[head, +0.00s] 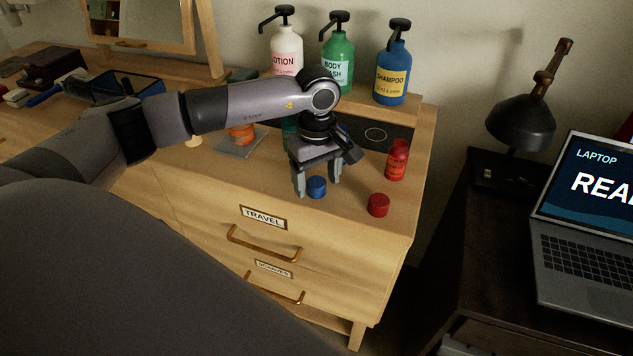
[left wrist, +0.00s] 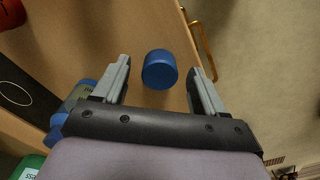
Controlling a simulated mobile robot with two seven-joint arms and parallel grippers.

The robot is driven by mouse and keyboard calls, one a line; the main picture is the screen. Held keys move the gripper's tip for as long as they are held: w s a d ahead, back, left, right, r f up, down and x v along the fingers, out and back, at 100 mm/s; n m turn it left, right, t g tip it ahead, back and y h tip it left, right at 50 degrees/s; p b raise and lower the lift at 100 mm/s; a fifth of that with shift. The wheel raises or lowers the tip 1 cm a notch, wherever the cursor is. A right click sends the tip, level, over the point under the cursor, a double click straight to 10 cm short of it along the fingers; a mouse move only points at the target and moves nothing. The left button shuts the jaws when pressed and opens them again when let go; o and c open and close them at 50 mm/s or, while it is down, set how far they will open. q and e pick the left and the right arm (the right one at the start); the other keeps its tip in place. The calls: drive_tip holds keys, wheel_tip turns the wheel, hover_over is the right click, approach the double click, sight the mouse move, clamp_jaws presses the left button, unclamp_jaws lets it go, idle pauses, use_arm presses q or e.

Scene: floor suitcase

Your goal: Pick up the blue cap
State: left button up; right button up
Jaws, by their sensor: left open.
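The blue cap (head: 317,188) is a short, dark blue cylinder on the wooden dresser top near its front edge. My left gripper (head: 318,184) points down over it and is open, with one finger on each side of the cap. In the left wrist view the blue cap (left wrist: 159,72) lies between the two fingertips of the left gripper (left wrist: 160,66), with a visible gap on each side. The cap is not gripped. My right gripper is not in view.
A red cap (head: 378,205) and a red bottle (head: 398,160) stand right of the gripper. Pump bottles, lotion (head: 286,50), body wash (head: 338,60) and shampoo (head: 392,75), stand at the back. A green bottle (head: 289,130) is partly hidden by my arm. A dark desk holds a laptop (head: 590,215).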

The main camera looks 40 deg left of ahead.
use_arm(q)
drive_tip(key=shift+c, duration=0.3)
drive_tip(key=c, duration=1)
drive_tip(key=shift+c, duration=0.2)
drive_tip(key=shift+r, duration=0.15)
